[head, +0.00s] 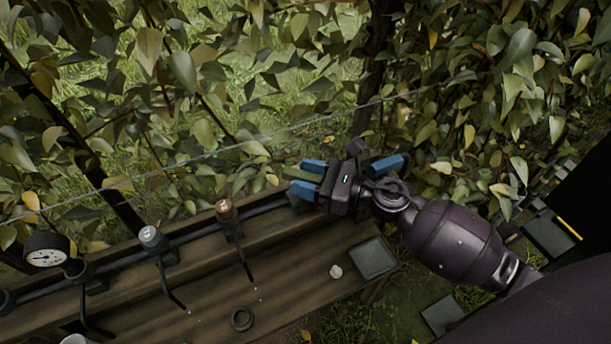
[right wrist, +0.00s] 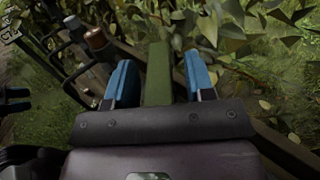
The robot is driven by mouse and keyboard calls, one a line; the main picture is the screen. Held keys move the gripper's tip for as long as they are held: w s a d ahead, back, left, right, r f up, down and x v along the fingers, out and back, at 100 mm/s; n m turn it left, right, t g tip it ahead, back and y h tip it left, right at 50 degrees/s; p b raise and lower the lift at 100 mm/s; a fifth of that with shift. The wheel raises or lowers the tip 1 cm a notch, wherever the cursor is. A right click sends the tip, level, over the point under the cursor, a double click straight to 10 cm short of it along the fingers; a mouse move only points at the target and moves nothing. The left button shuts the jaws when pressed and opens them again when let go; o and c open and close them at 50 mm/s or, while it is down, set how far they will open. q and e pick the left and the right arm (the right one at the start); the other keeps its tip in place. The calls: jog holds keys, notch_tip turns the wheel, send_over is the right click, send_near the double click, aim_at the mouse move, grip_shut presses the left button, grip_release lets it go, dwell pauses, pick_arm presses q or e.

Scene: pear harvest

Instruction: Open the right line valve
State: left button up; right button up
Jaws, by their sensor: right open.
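A flat green handle (head: 296,174) stands at the right end of the dark pipe along the wooden bench. My right gripper (head: 303,178) is at this handle, coming in from the right, with its blue fingers on either side of it. The handle's base is hidden behind the gripper. My left gripper is not seen in the head view.
Left along the pipe are a brown-capped fitting (head: 226,210), a grey-capped fitting (head: 152,238) and a round gauge (head: 46,250). Foliage and a thin wire (head: 300,125) are behind.

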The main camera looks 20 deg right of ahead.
jog(key=v, duration=1)
jog(key=shift+s+d, duration=0.25)
